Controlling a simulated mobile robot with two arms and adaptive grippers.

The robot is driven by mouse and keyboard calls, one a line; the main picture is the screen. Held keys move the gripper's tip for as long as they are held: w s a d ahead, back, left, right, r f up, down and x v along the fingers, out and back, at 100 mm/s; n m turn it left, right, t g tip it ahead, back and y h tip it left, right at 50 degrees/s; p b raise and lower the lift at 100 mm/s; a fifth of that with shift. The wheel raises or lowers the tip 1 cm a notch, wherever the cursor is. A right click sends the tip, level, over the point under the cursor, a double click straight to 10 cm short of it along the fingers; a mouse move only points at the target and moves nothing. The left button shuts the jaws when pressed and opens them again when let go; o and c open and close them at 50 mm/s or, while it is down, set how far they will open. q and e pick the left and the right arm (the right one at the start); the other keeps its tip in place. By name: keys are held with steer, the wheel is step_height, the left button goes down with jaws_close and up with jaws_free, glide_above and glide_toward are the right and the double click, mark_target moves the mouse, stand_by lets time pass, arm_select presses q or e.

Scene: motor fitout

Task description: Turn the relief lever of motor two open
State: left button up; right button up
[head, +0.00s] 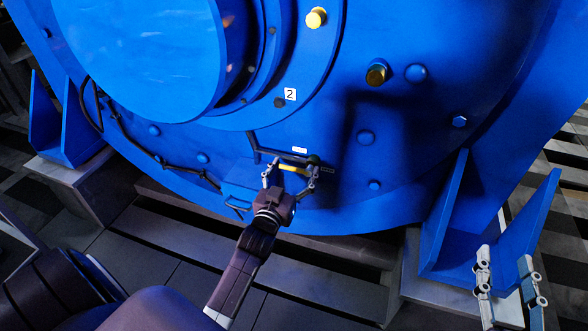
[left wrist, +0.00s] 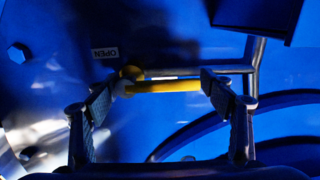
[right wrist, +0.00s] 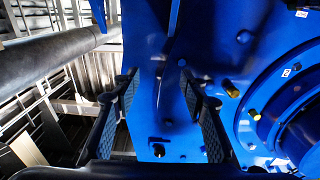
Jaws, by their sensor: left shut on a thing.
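The big blue motor fills the head view; its plate reads 2 (head: 290,94). On its lower face is the relief lever, a yellow bar (head: 292,169) with a dark knob (head: 314,160) close by. My left gripper (head: 290,181) is at the lever, with a finger at each end of the yellow bar. The left wrist view shows the yellow bar (left wrist: 165,86) spanning between the fingertips, with an OPEN label (left wrist: 105,53) beside it. My right gripper (head: 506,268) is open and empty at the lower right, away from the lever.
A grey pipe bracket (left wrist: 252,62) stands beside the lever. Bolts and brass fittings (head: 377,74) stick out of the motor face. Blue support feet (head: 462,225) stand on plinths at both sides. A dark cable (head: 137,143) runs along the lower left of the motor.

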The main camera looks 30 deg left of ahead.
arm_select(q)
steer(key=shift+a, duration=0.2)
